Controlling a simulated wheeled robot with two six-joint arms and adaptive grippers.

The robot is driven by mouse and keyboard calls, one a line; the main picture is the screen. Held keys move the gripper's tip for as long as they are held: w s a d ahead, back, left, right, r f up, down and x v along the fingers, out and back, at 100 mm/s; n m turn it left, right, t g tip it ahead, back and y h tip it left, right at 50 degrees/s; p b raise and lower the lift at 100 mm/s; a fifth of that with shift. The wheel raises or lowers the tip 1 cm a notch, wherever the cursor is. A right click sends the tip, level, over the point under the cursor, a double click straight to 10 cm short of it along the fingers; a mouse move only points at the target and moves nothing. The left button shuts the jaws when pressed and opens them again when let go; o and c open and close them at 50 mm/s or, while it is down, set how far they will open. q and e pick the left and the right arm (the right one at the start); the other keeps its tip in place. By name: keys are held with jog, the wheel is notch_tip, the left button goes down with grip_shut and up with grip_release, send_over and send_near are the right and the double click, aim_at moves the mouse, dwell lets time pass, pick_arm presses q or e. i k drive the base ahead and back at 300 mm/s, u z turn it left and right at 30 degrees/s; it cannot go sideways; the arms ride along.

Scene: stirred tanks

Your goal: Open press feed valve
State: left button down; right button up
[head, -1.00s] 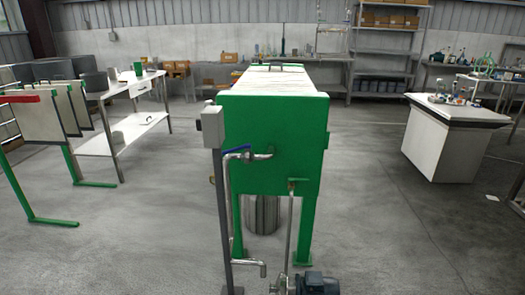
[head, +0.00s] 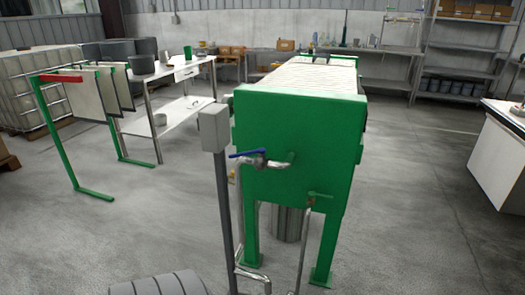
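The green filter press (head: 300,150) stands in the middle of the head view, its flat end plate facing me. The valve's blue lever handle (head: 247,153) lies roughly horizontal, beside the grey post. I cannot tell from the lever alone how far the valve is open. A second, small green handle (head: 319,196) sits on the lower pipe at the right. Neither of my grippers is in view, and nothing touches the blue handle.
A grey box (head: 214,128) on a post (head: 223,210) stands just left of the valve. A plate rack (head: 80,78) and a steel table (head: 165,72) stand at the left. A white counter (head: 495,150) is at the right. A grey ribbed shape, unidentified, shows at the bottom left.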

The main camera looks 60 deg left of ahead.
aim_at(245, 154)
jog(key=u, duration=0.55)
jog(key=i, duration=0.85)
jog(key=u, duration=0.75)
